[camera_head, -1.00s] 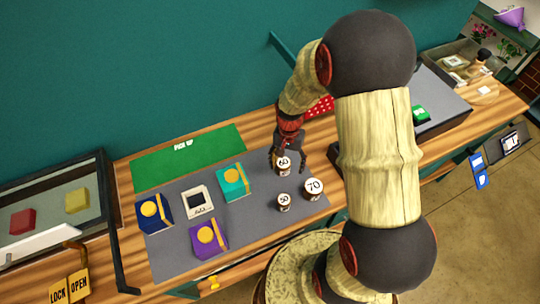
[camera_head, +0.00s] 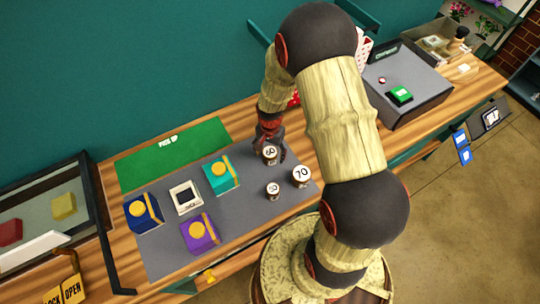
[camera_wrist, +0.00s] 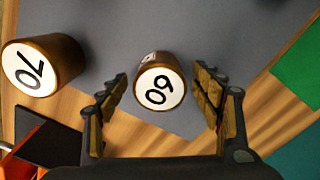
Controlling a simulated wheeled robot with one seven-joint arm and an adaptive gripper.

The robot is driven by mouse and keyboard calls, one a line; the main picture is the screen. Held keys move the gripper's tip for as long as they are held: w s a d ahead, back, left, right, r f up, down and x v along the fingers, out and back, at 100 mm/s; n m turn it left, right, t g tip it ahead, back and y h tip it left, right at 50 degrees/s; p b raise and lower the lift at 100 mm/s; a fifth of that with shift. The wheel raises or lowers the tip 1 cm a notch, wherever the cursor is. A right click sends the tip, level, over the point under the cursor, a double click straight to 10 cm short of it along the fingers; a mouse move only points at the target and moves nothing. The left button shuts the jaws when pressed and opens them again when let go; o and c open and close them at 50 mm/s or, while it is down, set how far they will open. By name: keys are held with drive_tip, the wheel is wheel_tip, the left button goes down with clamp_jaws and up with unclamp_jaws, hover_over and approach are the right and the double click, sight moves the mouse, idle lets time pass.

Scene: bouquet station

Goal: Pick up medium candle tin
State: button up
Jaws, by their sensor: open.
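Three brown candle tins with white numbered lids stand on the grey mat (camera_head: 245,215). The tin marked 60 (camera_head: 270,153), which is between the other two in size, is the rearmost. It also shows in the wrist view (camera_wrist: 160,89), between the fingers. The tin marked 70 (camera_head: 301,176) is to its right and front, and also shows at the left in the wrist view (camera_wrist: 42,65). The tin marked 50 (camera_head: 273,189) is in front. My gripper (camera_wrist: 162,95) is open, with a finger either side of the 60 tin and visible gaps on both sides.
Blue (camera_head: 144,213), purple (camera_head: 199,233) and teal (camera_head: 221,175) boxes and a small white-framed item (camera_head: 185,197) lie left of the tins. A green mat (camera_head: 175,152) lies behind. A grey station (camera_head: 408,95) stands at the right, a glass-topped case (camera_head: 45,215) at the left.

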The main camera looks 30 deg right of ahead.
drive_tip(key=shift+f, duration=0.25)
drive_tip(key=shift+c, duration=0.9)
drive_tip(key=c, duration=1.1)
drive_tip(key=shift+c, duration=0.6)
drive_tip(key=shift+r, duration=0.1)
